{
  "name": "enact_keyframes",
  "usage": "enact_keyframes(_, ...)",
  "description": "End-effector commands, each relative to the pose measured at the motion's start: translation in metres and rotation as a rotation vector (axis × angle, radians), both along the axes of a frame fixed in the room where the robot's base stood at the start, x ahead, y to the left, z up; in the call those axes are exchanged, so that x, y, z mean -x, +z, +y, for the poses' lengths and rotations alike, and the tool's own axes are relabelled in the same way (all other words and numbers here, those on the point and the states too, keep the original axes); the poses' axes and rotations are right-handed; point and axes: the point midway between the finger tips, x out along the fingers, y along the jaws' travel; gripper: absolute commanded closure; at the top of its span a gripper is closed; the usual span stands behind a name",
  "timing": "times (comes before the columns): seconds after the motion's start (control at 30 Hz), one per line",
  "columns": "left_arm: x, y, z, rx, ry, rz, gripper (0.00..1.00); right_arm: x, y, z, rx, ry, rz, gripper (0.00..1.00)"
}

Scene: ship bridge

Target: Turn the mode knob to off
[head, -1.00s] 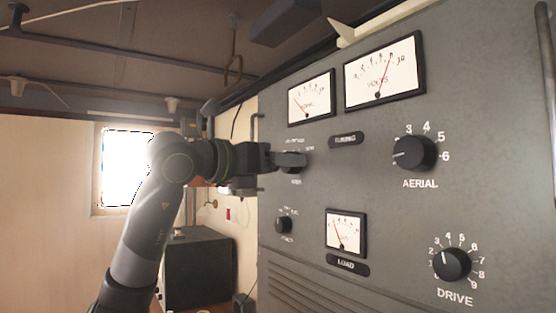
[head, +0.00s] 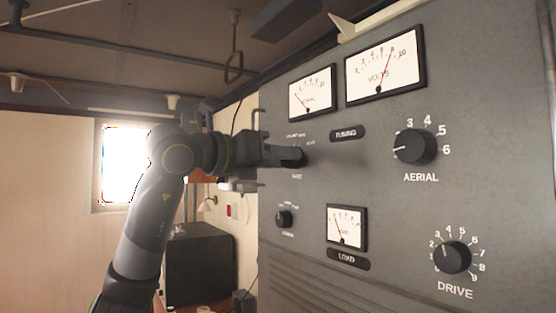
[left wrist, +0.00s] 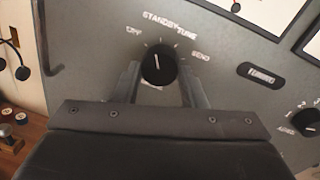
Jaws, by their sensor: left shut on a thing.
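The mode knob (left wrist: 158,66) is a round black knob on the grey radio panel. Printed labels around it read OFF, STANDBY, TUNE and SEND. Its white pointer line points nearly straight up, towards STANDBY. My left gripper (head: 292,156) is at the knob in the head view and hides it there. In the left wrist view my left gripper (left wrist: 158,76) has one finger on each side of the knob and is shut on it. My right gripper is not in view.
The grey radio panel (head: 400,210) also bears an AERIAL knob (head: 414,146), a DRIVE knob (head: 452,257), a small knob (head: 284,219) below the gripper, and several meters such as the volts meter (head: 385,70). A dark box (head: 200,265) stands behind at the left.

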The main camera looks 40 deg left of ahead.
Motion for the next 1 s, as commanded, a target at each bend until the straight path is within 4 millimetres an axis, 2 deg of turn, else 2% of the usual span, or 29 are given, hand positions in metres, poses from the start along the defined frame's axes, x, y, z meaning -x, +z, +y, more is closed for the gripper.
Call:
enact_keyframes(0.5, 0.0002, 0.002, 0.0002, 0.366, 0.0, 0.148, 0.85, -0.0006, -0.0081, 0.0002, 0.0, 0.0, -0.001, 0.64)
enact_keyframes(1.0, 0.0001, 0.0029, 0.0006, 0.506, 0.002, 0.206, 0.85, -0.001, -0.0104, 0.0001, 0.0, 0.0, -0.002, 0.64)
